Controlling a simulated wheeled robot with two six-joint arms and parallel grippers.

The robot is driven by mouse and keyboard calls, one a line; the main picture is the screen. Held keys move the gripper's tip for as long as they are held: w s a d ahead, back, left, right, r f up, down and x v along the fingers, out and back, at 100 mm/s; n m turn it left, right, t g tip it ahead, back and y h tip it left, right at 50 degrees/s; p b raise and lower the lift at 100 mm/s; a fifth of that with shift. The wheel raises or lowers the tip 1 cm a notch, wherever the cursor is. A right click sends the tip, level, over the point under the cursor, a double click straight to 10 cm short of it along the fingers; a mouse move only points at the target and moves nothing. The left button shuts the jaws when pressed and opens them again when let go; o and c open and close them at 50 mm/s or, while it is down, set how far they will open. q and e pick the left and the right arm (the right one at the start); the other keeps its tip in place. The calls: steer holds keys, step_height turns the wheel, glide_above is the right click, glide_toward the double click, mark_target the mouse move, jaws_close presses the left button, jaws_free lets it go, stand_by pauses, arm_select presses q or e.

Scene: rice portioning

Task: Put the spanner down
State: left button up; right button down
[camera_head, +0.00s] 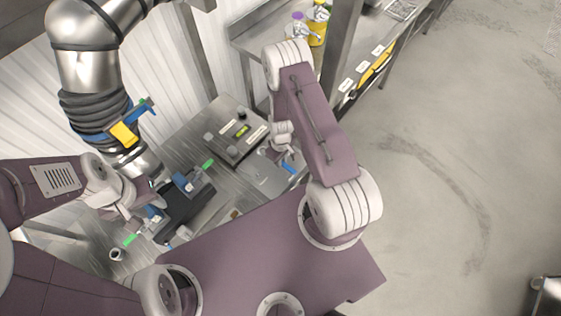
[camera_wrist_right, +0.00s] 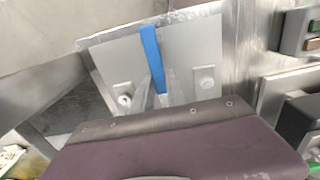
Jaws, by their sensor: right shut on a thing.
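The spanner (camera_wrist_right: 151,55) shows in the right wrist view as a narrow blue bar. In the head view it is a small blue piece (camera_head: 289,167) below my right gripper (camera_head: 284,154). In the right wrist view my right gripper (camera_wrist_right: 160,92) is shut on the bar's near end, and the bar points away over a grey metal plate. I cannot tell whether the bar touches the plate. My left gripper (camera_head: 150,197) is beside the dark device at the left of the bench; its jaws are too small and covered to read.
A dark device with blue parts (camera_head: 184,203) stands on the steel bench (camera_head: 185,140). A panel with a green-yellow strip (camera_head: 236,136) lies behind it. A ribbed dark hose (camera_head: 93,108) with a yellow tag (camera_head: 124,134) hangs at left. Open floor (camera_head: 440,130) is at right.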

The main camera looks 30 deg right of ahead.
step_height(320, 180, down, 5)
steer(key=b, duration=0.3)
steer(key=shift+w+d+r+b, duration=0.1)
steer(key=shift+d+r+b, duration=0.1)
steer(key=shift+b, duration=0.15)
steer(key=shift+a+r, duration=0.15)
steer(key=shift+r, duration=0.1)
steer(key=shift+f, duration=0.2)
steer(key=c, duration=1.3)
jaws_free()
steer(key=shift+c, duration=0.2)
